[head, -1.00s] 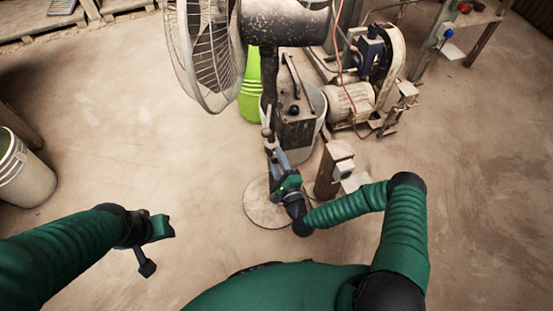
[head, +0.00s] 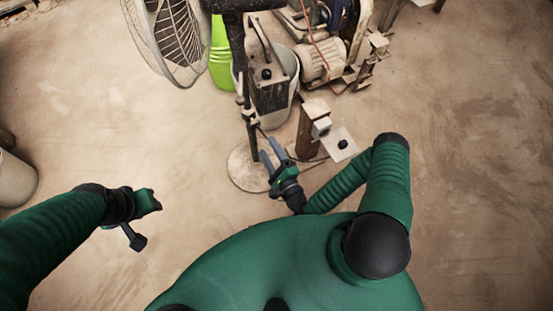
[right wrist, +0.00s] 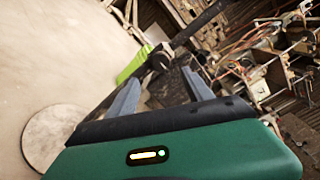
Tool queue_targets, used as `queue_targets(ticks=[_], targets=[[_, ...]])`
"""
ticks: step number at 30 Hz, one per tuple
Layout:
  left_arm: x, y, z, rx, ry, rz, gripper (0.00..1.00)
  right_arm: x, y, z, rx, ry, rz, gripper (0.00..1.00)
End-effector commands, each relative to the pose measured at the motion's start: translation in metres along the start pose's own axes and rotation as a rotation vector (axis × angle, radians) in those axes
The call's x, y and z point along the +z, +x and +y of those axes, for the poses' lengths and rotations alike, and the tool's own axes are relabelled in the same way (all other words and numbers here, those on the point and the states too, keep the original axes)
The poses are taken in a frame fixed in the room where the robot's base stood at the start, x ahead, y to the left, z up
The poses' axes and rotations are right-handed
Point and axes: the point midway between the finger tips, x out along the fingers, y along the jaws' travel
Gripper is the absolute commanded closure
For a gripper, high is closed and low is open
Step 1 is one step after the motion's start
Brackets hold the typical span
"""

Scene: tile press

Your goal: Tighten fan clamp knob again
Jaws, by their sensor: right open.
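The pedestal fan has a wire cage (head: 172,42) at the top left and a dark pole (head: 240,75) running down to a round base plate (head: 245,168). The clamp with its knob (head: 246,112) sits partway down the pole. It seems to show as a dark lump in the right wrist view (right wrist: 160,58). My right gripper (head: 270,150) is open and empty, below and slightly right of the clamp, apart from it. Its spread fingers (right wrist: 160,85) point toward the pole in the wrist view. My left gripper (head: 142,220) hangs at the left, away from the fan; its jaw state is unclear.
A grey bucket (head: 288,95) and a lime green bucket (head: 221,60) stand behind the pole. A wooden post (head: 308,130) stands close right of my right gripper. A motor (head: 320,60) is behind.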

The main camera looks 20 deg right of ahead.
Motion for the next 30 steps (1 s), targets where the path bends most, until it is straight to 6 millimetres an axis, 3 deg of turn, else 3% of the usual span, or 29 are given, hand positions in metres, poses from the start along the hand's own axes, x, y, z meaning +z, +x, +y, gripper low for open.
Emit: queue_targets(ticks=[4, 10, 25, 30], targets=[[-0.002, -0.01, 0.0, 0.0, 0.0, 0.0, 0.64, 0.001, -0.036, -0.001, 0.003, 0.002, 0.002, 0.4], [-0.003, -0.012, 0.0, 0.0, 0.0, 0.0, 0.64, -0.001, -0.059, 0.001, 0.001, 0.001, 0.001, 0.4], [-0.003, -0.012, 0.0, 0.0, 0.0, 0.0, 0.64, -0.001, -0.057, 0.002, 0.019, -0.025, -0.013, 0.4], [-0.003, -0.012, 0.0, 0.0, 0.0, 0.0, 0.64, -0.007, -0.035, 0.017, 0.259, -0.342, -0.167, 0.4]])
